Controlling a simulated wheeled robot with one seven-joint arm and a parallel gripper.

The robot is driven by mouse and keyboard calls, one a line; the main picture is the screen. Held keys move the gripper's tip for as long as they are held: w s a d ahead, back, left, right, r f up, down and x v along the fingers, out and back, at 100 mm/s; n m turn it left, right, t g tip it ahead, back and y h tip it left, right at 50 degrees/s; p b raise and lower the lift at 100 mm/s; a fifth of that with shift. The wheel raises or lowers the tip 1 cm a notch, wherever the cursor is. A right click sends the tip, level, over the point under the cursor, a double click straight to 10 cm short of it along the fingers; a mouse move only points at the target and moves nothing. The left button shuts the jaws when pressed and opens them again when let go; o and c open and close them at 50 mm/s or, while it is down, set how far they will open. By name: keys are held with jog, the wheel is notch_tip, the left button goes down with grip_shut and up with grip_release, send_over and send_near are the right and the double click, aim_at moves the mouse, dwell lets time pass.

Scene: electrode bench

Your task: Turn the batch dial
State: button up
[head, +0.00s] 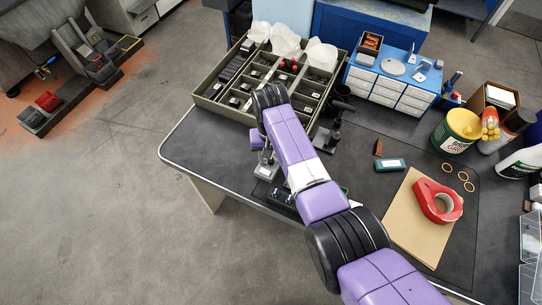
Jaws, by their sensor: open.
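I cannot make out the batch dial for certain. A dark unit (281,197) with small blue knob-like parts shows at the bench's front-left, partly hidden by my arm. My purple arm reaches from the lower right across the bench, with its wrist bent down near the compartment tray. My gripper (266,166) shows as a small grey-silver part below the wrist, low over the bench and just above the dark unit in the picture. It is open and I see nothing held in it. Whether it touches anything is too small to tell.
A divided tray (205,103) with white bags stands behind the wrist. A black stand (328,137) is close on the arm's right. A blue drawer unit (393,82), a red tape dispenser (437,203) and a yellow-lidded tub (456,131) are farther right.

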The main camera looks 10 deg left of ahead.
jog(key=shift+r, duration=3.9)
jog(key=w+a+r+t+y, duration=0.3)
jog(key=w+r+t+y, duration=0.1)
jog(key=w+t, duration=0.45)
jog(key=s+d+r+t+b, duration=0.15)
jog(key=s+d+t, duration=0.65)
jog(key=s+d, duration=0.95)
jog(key=s+d+r+h, duration=0.1)
jog(key=s+d+r, duration=0.1)
jog(key=s, duration=0.8)
jog(key=s+d+r+m+g+h, duration=0.1)
jog(key=s+d, duration=0.3)
jog(key=s, duration=0.7)
jog(key=s+d+r+m+h, duration=0.1)
jog(key=s+d+r+h, duration=0.1)
jog(key=s, duration=0.8)
jog(key=shift+s+d+r+g, duration=0.2)
jog(key=shift+d+r+g, duration=0.15)
jog(key=shift+d+r, duration=0.5)
